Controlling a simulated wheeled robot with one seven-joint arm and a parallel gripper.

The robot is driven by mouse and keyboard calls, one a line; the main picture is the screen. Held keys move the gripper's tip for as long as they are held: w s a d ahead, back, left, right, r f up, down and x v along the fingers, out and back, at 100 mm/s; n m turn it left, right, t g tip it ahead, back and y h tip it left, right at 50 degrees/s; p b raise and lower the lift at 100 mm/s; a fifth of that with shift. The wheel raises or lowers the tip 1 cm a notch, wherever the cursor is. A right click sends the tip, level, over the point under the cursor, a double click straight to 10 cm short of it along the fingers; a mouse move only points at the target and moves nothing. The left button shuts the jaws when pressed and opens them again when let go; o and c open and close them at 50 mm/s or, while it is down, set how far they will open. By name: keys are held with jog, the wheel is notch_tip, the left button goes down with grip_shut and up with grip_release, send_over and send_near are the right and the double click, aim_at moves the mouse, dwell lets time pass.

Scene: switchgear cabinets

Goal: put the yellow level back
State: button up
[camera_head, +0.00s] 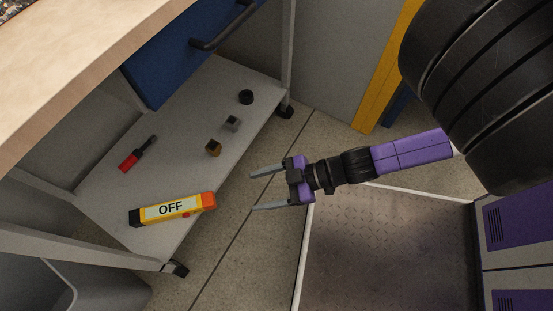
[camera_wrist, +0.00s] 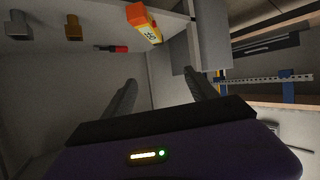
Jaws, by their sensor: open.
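A yellow level (camera_head: 172,209) with orange and black ends and a white "OFF" label lies on the low grey shelf (camera_head: 115,205) of the workbench, near its front edge. My gripper (camera_head: 261,190) is open and empty, to the right of the shelf and apart from the level. Its two fingers point left toward the shelf. In the wrist view the level (camera_wrist: 144,22) shows at the top, beyond the open fingers (camera_wrist: 160,92). Nothing is between the fingers.
A blue drawer (camera_head: 180,60) hangs above the shelf. A yellow post (camera_head: 386,70) stands behind. Open floor (camera_head: 245,240) lies beside the shelf.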

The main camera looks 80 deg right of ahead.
jog(key=s+a+r+m+t+h, duration=0.1)
jog(key=s+a+r+m+h, duration=0.1)
jog(key=r, duration=0.6)
jog(key=s+a+r+m+t+h, duration=0.1)
jog(key=s+a+r+m, duration=0.1)
jog(key=r, duration=0.6)
jog(key=shift+s+a+r+h, duration=0.15)
jog(key=shift+s+a+h, duration=0.3)
jog(key=shift+a, duration=0.6)
jog(key=shift+r, duration=0.1)
notch_tip(320, 180, up, 29)
jog(key=p, duration=2.9)
